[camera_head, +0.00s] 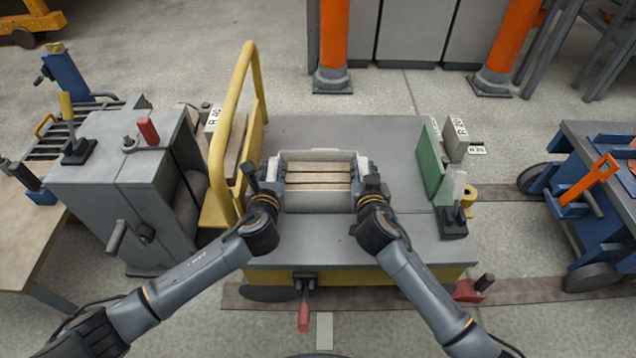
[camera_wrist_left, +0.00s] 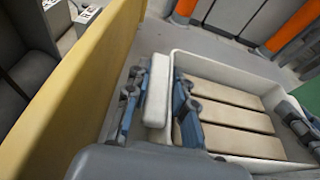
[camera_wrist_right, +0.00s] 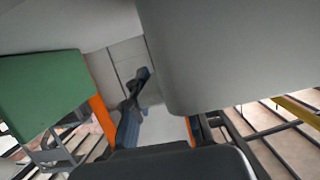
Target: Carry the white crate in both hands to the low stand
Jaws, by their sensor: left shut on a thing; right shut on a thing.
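The white crate (camera_head: 318,204) is in the middle of the head view, over the grey top of a yellow-sided trolley (camera_head: 400,240). It looks level, with beige boards (camera_head: 318,177) lying inside. My left gripper (camera_head: 272,176) is shut on the handle at the crate's left end; in the left wrist view its fingers (camera_wrist_left: 158,100) sit on both sides of the white handle. My right gripper (camera_head: 364,176) is shut on the crate's right end; its fingers (camera_wrist_right: 160,130) also show in the right wrist view. I cannot tell whether the crate touches the trolley top. I cannot identify the low stand.
A yellow rail (camera_head: 225,130) rises close left of my left gripper, beside a grey machine (camera_head: 140,180). A green panel (camera_head: 428,160) stands on the trolley's right edge. A blue cart (camera_head: 590,190) is at the far right. Orange posts (camera_head: 334,40) stand behind.

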